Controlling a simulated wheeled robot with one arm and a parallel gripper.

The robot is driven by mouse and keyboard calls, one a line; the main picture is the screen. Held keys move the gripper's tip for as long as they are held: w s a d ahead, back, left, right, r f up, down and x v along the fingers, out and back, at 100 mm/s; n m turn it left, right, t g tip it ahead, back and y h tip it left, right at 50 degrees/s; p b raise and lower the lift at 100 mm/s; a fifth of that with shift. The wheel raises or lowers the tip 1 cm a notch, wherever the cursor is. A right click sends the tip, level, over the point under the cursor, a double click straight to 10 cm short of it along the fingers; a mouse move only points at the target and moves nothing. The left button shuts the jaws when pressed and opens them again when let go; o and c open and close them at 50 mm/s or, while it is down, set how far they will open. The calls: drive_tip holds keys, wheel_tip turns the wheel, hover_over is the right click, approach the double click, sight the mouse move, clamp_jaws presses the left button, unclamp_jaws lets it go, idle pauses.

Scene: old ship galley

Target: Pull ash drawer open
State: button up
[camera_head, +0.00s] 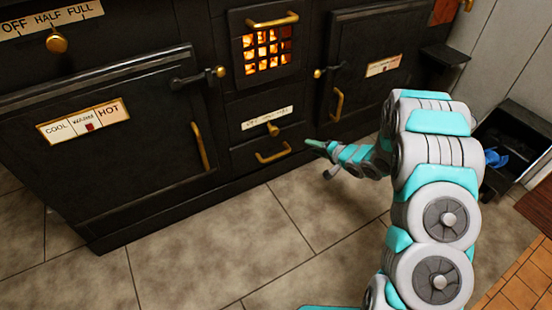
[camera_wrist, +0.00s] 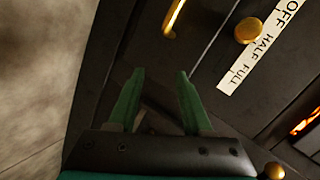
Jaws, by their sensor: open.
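The ash drawer (camera_head: 247,157) is a black front low in the stove's middle, below the glowing grate, and looks closed. Its brass bar handle (camera_head: 273,156) sits below a label and a brass knob. In the wrist view the handle (camera_wrist: 173,17) shows at the top, beyond the fingertips. My gripper (camera_head: 316,146) is right of the handle, low in front of the stove, apart from it in the picture. In the wrist view my gripper (camera_wrist: 160,76) has two green fingers spread, with nothing between them.
The damper-style label (camera_wrist: 258,45) and brass knob (camera_wrist: 249,31) are beside the handle. Oven doors flank the drawer, with a left handle (camera_head: 200,146) and right handle (camera_head: 337,104) projecting. A black bin (camera_head: 530,118) stands at right. The tiled floor (camera_head: 220,235) in front is clear.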

sight(277, 155)
drive_tip(key=s+a+f+m+g+y+b, duration=0.1)
drive_tip(key=s+a+f+m+y, duration=0.1)
drive_tip(key=s+a+f+y, duration=0.4)
drive_tip(key=shift+h, duration=0.4)
drive_tip(key=w+a, duration=0.4)
drive_tip(key=a, duration=0.1)
drive_tip(key=w+a+b, duration=0.1)
drive_tip(key=w+a, duration=0.1)
drive_tip(key=shift+a+r, duration=0.2)
drive_tip(key=shift+a, duration=0.1)
clamp_jaws()
idle(0.7)
